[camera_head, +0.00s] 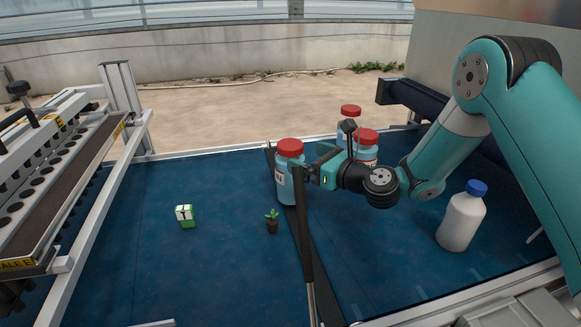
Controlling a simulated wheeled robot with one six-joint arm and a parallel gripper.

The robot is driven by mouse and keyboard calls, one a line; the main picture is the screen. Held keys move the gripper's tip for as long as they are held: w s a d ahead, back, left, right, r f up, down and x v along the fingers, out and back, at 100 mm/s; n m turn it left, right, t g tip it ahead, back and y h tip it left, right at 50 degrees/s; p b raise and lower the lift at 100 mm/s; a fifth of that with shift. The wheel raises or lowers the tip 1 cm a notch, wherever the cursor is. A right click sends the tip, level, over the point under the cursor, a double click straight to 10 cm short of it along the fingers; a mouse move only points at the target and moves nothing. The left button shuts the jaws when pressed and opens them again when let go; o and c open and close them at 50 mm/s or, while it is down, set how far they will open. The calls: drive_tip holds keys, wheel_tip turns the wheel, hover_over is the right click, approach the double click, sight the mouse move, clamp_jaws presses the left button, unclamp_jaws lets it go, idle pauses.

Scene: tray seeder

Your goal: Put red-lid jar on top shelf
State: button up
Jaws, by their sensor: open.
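Three blue-bodied jars with red lids stand upright on the blue table. The nearest red-lid jar (289,182) is left of my gripper; a second (368,140) is behind my wrist, and a third (350,113) is farther back. My gripper (306,173) is open and points left, close beside the nearest jar. I cannot tell whether it touches the jar. My wrist partly hides the second jar. I cannot make out a top shelf in this view.
A white bottle with a blue lid (461,220) stands at the right. A small seedling (271,223) and a green-white box (185,216) are on the left-centre. The seeder frame (75,170) lines the left side.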

sight(290, 143)
drive_tip(key=shift+x, duration=0.8)
drive_tip(key=w+a+p, duration=0.1)
drive_tip(key=w+a+r+p, duration=0.1)
drive_tip(key=w+a, duration=0.1)
drive_tip(key=shift+w, duration=0.1)
drive_tip(key=shift+w+a, duration=0.25)
drive_tip(key=shift+w, duration=0.1)
drive_tip(key=shift+f, duration=0.1)
drive_tip(key=c, duration=1.8)
clamp_jaws()
